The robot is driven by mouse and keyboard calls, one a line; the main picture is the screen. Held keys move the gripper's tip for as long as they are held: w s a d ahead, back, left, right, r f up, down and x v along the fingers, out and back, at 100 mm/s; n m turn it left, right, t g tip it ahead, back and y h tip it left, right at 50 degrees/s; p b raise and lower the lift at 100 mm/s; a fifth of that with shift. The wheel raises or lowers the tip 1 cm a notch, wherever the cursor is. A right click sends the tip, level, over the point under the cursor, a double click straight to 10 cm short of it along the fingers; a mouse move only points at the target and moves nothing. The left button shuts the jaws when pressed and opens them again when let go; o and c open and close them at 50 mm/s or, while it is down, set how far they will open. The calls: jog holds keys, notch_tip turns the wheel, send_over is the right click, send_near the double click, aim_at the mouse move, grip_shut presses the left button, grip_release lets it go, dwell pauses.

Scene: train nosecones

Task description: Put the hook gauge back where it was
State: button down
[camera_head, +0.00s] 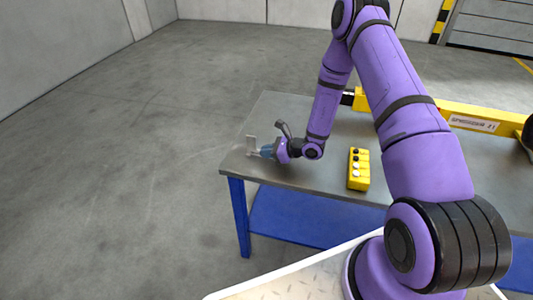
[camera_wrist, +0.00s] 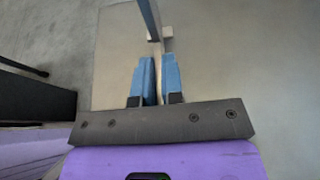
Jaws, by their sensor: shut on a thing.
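The hook gauge (camera_head: 251,146) is a small light grey piece with an upright part, at the left end of the grey table (camera_head: 290,120). My gripper (camera_head: 267,151) points left and is shut on it with its blue fingers. In the wrist view the blue fingertips (camera_wrist: 158,62) are close together, and the gauge (camera_wrist: 151,20) runs out beyond them as a thin grey bar. Whether the gauge touches the table top is hard to tell.
A yellow block (camera_head: 358,170) with several dark and light round tops stands on the table, right of my gripper. A yellow beam (camera_head: 473,119) with a white label lies along the back right. The table's left edge is close to the gauge; open floor (camera_head: 130,170) lies beyond.

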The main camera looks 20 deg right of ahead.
jog(key=shift+f, duration=0.35)
jog(key=shift+f, duration=0.1)
jog(key=c, duration=1.2)
grip_release()
jog(key=shift+c, duration=0.2)
